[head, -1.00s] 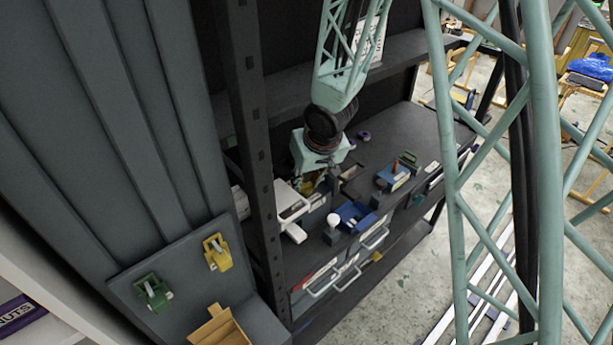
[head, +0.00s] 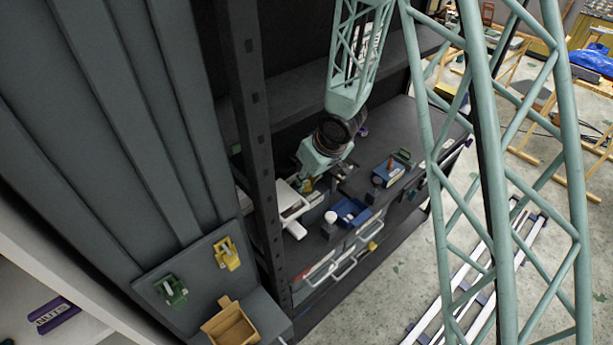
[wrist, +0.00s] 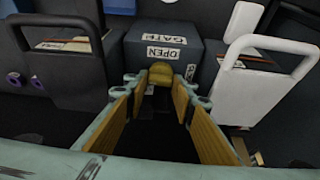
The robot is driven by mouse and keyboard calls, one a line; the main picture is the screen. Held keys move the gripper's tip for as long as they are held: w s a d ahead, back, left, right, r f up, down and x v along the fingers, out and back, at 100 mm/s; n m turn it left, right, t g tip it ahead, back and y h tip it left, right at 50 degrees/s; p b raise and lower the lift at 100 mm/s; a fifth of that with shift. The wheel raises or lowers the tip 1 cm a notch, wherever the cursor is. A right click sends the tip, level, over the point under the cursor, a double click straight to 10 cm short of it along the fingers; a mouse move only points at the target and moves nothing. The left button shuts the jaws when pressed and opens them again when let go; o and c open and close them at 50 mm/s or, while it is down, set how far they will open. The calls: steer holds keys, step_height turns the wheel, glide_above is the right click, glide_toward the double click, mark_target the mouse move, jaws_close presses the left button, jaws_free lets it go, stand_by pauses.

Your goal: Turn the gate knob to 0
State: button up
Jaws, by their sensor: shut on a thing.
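In the wrist view, a dark grey box (wrist: 199,62) carries a label reading GATE on its top and one reading OPEN on its front. Below the OPEN label is a small yellow knob (wrist: 161,74). My gripper (wrist: 160,84) has its orange-padded fingers on either side of the knob and is shut on it. No number or pointer mark on the knob can be read. In the head view my gripper (head: 308,186) is low over the shelf beside a white handled piece, and my wrist hides the knob.
A white handle (wrist: 241,62) stands close right of my fingers, a dark handled case (wrist: 70,75) close left. On the shelf are a blue bin (head: 352,212), a white ball-topped post (head: 330,218) and a blue block (head: 388,172). A dark rack upright (head: 258,130) stands left of my arm.

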steer(key=shift+n+p, duration=0.4)
steer(key=shift+p, duration=0.3)
steer(key=o, duration=0.9)
steer(key=shift+r, duration=0.15)
steer(key=shift+v, duration=5.85)
steer(key=shift+d, duration=0.1)
